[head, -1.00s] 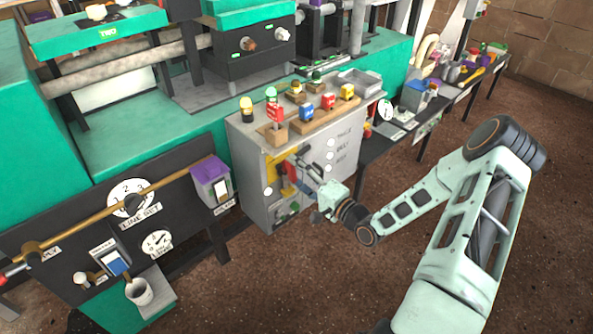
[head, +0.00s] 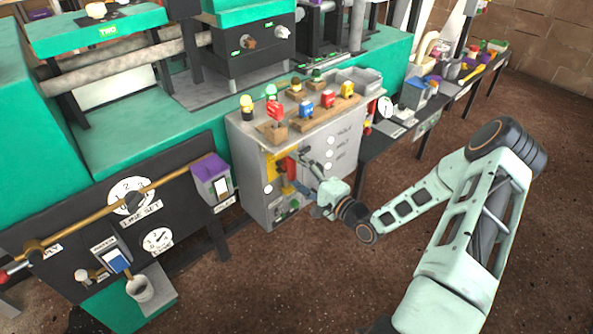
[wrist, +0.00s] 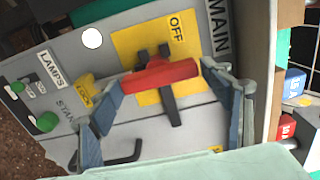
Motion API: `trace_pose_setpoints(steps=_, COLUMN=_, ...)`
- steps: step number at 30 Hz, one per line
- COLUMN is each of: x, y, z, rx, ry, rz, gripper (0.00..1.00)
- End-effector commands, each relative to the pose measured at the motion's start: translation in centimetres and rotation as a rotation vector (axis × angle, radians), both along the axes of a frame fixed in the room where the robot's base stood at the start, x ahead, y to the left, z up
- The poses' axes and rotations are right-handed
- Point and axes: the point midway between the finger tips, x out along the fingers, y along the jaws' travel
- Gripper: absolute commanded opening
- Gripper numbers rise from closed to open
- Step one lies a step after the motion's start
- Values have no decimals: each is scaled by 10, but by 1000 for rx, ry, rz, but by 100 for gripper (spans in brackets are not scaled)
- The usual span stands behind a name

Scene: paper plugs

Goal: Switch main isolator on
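The main isolator is a red handle (wrist: 160,76) with a dark bar on a yellow plate (wrist: 126,45) marked OFF, beside a MAIN label (wrist: 218,25). In the head view the red handle (head: 292,167) shows on the front of the grey cabinet (head: 247,172). My gripper (wrist: 162,84) is open, with one finger at each end of the red handle in the wrist view. I cannot tell whether either finger touches it. In the head view my gripper (head: 302,170) is right in front of the handle.
Green lamp buttons (wrist: 47,121), a yellow LOCK tag (wrist: 86,88) and a dark hook (wrist: 125,155) are near the handle on the panel. Plugs on wooden blocks (head: 325,119) stand on the cabinet top. The floor (head: 330,280) in front is clear.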

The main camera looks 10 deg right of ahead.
Motion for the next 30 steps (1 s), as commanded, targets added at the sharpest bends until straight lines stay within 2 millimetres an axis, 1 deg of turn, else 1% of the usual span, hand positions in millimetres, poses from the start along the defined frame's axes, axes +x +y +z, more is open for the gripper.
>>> trace_pose_setpoints(steps=1, x=0, y=0, z=0, rx=0, ry=0, rz=0, gripper=80)
trace_pose_setpoints(steps=2, x=0, y=0, z=0, rx=-1, ry=-1, rz=0, gripper=83)
trace_pose_setpoints(steps=10, x=0, y=0, z=0, rx=-2, ry=-1, rz=0, gripper=83)
trace_pose_setpoints(steps=14, x=-7, y=-6, z=-1, rx=-4, ry=0, rz=-3, gripper=83)
trace_pose_setpoints(steps=17, x=-20, y=-13, z=-1, rx=-3, ry=1, rz=-3, gripper=83)
trace_pose_setpoints(steps=24, x=-65, y=-39, z=0, rx=-4, ry=0, rz=-4, gripper=83)
trace_pose_setpoints(steps=27, x=-81, y=-48, z=0, rx=-1, ry=0, rz=-4, gripper=83)
trace_pose_setpoints(steps=30, x=-93, y=-55, z=0, rx=-3, ry=1, rz=-2, gripper=83)
